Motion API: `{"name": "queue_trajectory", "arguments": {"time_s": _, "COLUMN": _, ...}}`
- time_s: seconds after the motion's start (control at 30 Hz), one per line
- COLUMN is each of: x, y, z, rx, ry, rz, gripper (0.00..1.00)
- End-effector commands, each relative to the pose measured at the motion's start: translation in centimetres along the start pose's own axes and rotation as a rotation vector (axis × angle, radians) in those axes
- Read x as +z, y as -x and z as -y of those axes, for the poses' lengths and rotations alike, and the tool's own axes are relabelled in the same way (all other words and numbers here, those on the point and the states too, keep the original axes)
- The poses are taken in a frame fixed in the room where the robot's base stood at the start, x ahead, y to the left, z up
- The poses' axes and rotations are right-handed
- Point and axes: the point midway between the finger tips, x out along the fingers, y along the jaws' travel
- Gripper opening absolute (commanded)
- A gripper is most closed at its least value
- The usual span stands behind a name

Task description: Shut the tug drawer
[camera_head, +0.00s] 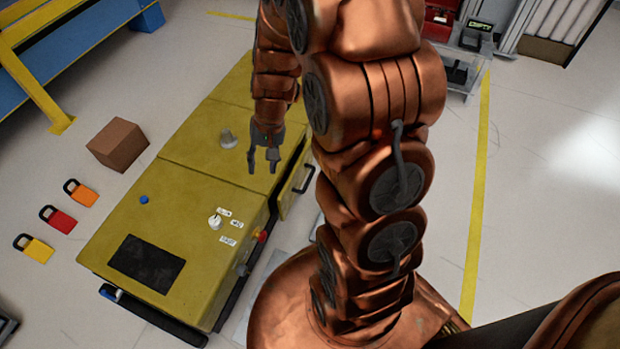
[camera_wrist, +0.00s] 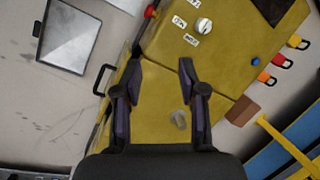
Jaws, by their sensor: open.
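The tug is a low yellow vehicle (camera_head: 175,205) with a flat top, seen in both views. Its drawer (camera_head: 290,187) is on the right side in the head view and stands out from the body, with a black bar handle (camera_head: 304,179). The handle also shows in the wrist view (camera_wrist: 101,80), left of the fingers. How far the drawer is out is hard to tell, as my arm hides part of that side. My gripper (camera_head: 262,167) points down over the tug's top, left of the handle in the head view. Its fingers (camera_wrist: 160,68) are apart and empty.
The tug's top carries a white knob (camera_head: 215,221), a grey dome (camera_head: 228,139) and a dark panel (camera_head: 147,264). A red button (camera_head: 261,236) is on its side. A brown box (camera_head: 118,145) and coloured padlocks (camera_head: 58,219) lie left. Floor at right is mostly clear.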

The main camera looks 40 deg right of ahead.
Motion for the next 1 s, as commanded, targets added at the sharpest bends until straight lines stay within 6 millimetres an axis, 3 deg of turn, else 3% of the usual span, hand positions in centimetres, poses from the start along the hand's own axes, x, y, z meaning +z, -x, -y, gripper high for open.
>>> {"name": "queue_trajectory", "arguments": {"time_s": 0.1, "x": -3.6, "y": -2.6, "z": -1.9, "rx": -0.022, "ry": -0.079, "rz": -0.038, "gripper": 0.41}}
{"name": "queue_trajectory", "arguments": {"time_s": 0.27, "x": -8.0, "y": -5.9, "z": -5.1, "rx": -0.040, "ry": -0.188, "rz": -0.092, "gripper": 0.41}}
{"name": "queue_trajectory", "arguments": {"time_s": 0.5, "x": -13.6, "y": -11.2, "z": -11.5, "rx": -0.039, "ry": -0.357, "rz": -0.179, "gripper": 0.41}}
{"name": "queue_trajectory", "arguments": {"time_s": 0.8, "x": -17.0, "y": -16.7, "z": -19.3, "rx": -0.005, "ry": -0.529, "rz": -0.256, "gripper": 0.41}}
{"name": "queue_trajectory", "arguments": {"time_s": 1.0, "x": -17.6, "y": -18.0, "z": -21.4, "rx": 0.009, "ry": -0.571, "rz": -0.276, "gripper": 0.41}}
